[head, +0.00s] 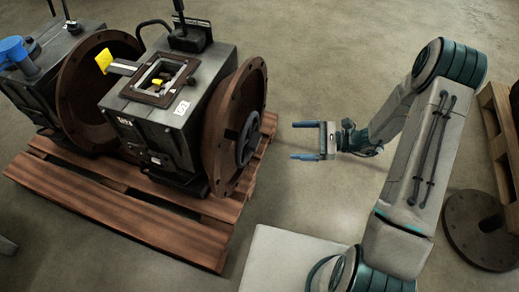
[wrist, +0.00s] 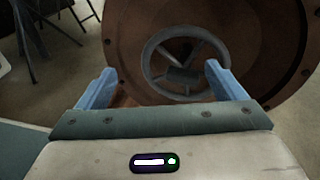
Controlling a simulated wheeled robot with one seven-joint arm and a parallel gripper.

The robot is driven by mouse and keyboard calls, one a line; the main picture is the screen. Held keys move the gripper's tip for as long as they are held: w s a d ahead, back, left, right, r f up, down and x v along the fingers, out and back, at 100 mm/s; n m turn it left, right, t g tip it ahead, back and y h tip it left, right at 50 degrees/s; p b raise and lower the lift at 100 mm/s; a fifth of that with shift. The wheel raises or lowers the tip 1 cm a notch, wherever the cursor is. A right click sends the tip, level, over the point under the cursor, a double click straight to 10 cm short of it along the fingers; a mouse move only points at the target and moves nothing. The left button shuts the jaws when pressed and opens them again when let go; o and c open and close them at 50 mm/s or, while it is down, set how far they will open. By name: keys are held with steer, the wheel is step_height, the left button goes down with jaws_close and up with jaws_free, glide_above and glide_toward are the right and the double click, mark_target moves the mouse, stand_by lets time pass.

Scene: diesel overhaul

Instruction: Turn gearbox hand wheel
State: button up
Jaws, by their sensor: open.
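The gearbox (head: 165,115) is a dark box with a square opening on top and a large round rusty-brown flange (head: 220,148) on its right side. The grey spoked hand wheel (head: 248,138) sits at the middle of this flange. My gripper (head: 297,140) is open and empty, with its blue fingers pointing left toward the wheel and a gap between them. In the wrist view the hand wheel (wrist: 187,31) shows ahead, beyond and between the two fingers (wrist: 160,83), with the flange (wrist: 125,30) behind it. No finger visibly touches the wheel.
The gearbox stands on a reddish wooden pallet (head: 185,238) beside another dark housing (head: 40,75) with a brown flange. A round brown disc (head: 470,250) and another pallet (head: 495,125) are at the right. The concrete floor around my gripper is clear.

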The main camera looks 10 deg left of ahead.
step_height(320, 180, down, 10)
steer(key=w+m+t+y+b, duration=0.2)
steer(key=m+t+b, duration=0.1)
steer(key=m, duration=0.1)
steer(key=b, duration=0.3)
glide_toward(250, 138)
steer(key=a, duration=0.6)
steer(key=shift+w+a, duration=0.1)
steer(key=shift+a, duration=0.2)
steer(key=c, duration=1.4)
steer(key=shift+d+m+t, duration=0.1)
steer(key=shift+m+t, duration=0.2)
steer(key=shift+t, duration=0.1)
